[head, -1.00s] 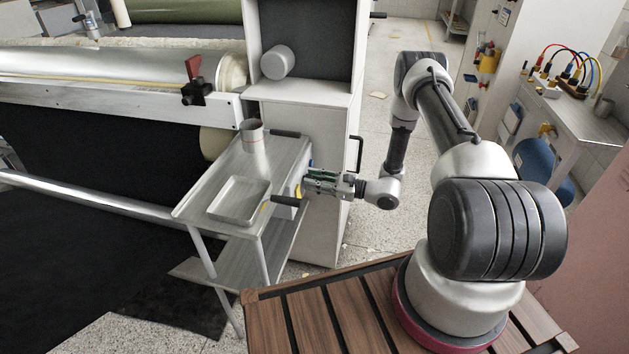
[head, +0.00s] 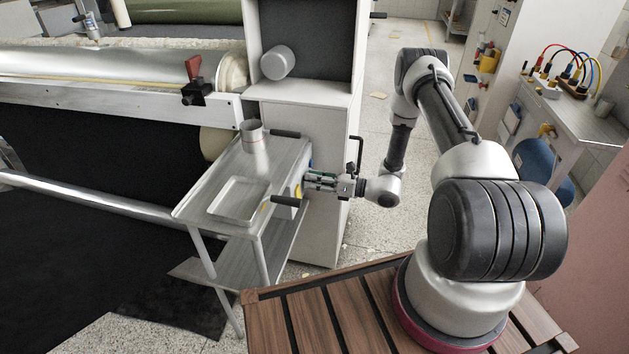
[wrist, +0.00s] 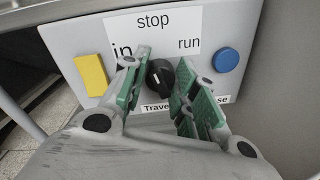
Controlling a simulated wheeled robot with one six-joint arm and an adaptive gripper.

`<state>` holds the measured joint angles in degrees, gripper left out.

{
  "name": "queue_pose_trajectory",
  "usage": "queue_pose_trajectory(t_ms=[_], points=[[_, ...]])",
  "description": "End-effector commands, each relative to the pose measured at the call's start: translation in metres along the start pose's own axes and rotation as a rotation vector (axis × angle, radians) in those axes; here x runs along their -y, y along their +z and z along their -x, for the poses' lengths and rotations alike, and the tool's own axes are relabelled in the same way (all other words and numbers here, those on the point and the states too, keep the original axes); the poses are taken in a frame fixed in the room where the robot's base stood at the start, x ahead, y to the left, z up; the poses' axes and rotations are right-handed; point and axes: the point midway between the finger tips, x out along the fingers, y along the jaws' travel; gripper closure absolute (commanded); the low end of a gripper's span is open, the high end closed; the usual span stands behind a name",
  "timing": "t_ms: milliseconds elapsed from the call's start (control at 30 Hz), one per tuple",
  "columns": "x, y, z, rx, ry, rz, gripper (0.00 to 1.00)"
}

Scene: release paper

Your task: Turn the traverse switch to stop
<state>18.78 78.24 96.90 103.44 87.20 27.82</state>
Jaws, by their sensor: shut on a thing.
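The traverse switch is a black round knob (wrist: 160,75) on a grey panel (wrist: 70,35) in the wrist view. A white label reads "stop" above the knob, "in" to its left and "run" to its right. A pale mark on the knob points roughly upward, toward "stop"; its exact angle is hard to tell. My gripper (head: 309,182) is at the panel beside the cabinet in the head view, where the knob is hidden. In the wrist view its green-padded fingers are shut on the knob, one on each side. The lower label, starting "Trave", is partly covered by the fingers.
A yellow block (wrist: 90,75) and a blue round button (wrist: 226,60) flank the knob. A metal cart (head: 190,205) with a tray (head: 240,218) and a metal cup (head: 254,140) stands left of my gripper. The white cabinet (head: 330,225) is close behind.

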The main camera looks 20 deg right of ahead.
Motion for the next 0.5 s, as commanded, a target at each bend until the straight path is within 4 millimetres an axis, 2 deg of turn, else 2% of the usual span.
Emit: queue_pose_trajectory(t_ms=[200, 500], points=[[0.0006, 0.0003, 0.0004, -0.007, 0.001, -0.141, 0.95], [0.0008, 0.0002, 0.0005, -0.013, 0.002, -0.249, 0.95]])
